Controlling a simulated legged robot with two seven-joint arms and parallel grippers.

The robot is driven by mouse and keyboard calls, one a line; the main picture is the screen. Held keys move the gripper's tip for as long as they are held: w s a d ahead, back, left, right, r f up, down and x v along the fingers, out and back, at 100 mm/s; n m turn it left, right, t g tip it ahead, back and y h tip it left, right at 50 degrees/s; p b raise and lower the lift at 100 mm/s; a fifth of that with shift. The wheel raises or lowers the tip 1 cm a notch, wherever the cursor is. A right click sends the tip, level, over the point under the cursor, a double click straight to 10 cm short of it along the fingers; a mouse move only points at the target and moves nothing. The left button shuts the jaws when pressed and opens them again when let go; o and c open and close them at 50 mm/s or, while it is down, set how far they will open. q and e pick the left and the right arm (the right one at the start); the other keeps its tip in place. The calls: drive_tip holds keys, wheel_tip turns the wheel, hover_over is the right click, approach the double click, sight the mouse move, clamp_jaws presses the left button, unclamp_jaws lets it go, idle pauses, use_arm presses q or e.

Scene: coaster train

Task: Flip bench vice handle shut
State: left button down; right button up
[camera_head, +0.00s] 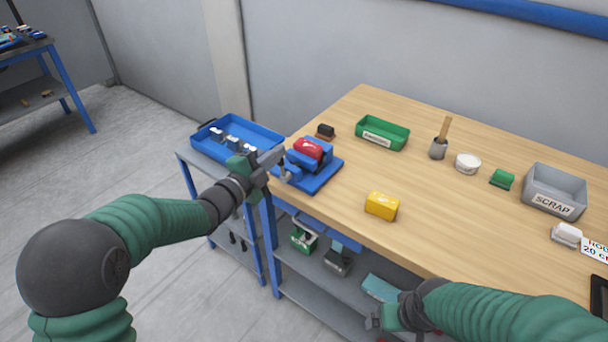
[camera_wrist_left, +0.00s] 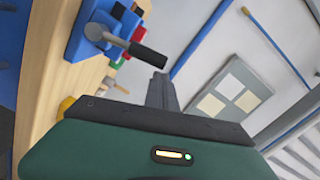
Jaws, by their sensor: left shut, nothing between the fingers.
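The blue bench vice (camera_head: 322,178) stands at the table's left front corner, with a red piece (camera_head: 309,149) between its jaws. In the left wrist view the vice (camera_wrist_left: 84,38) shows at the upper left. Its handle (camera_wrist_left: 148,54) is a grey lever with a dark grip, sticking out from the vice. My left gripper (camera_head: 275,159) is shut and empty, just left of the vice. Its fingers (camera_wrist_left: 162,92) point toward the handle's grip and look close to it; I cannot tell whether they touch. My right gripper (camera_head: 385,317) is low, in front of the table; its fingers are unclear.
A blue tray (camera_head: 205,150) with several parts stands left of the vice. The table's middle is mostly clear.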

use_arm(q)
drive_tip(key=w+a+f+n+p, duration=0.1)
drive_tip(key=w+a+n+p, duration=0.1)
drive_tip(key=a+n, duration=0.3)
drive_tip(key=shift+w+f+p, duration=0.2)
drive_tip(key=shift+w+p, duration=0.15)
drive_tip(key=shift+w, duration=0.35)
drive_tip(key=shift+f, duration=0.1)
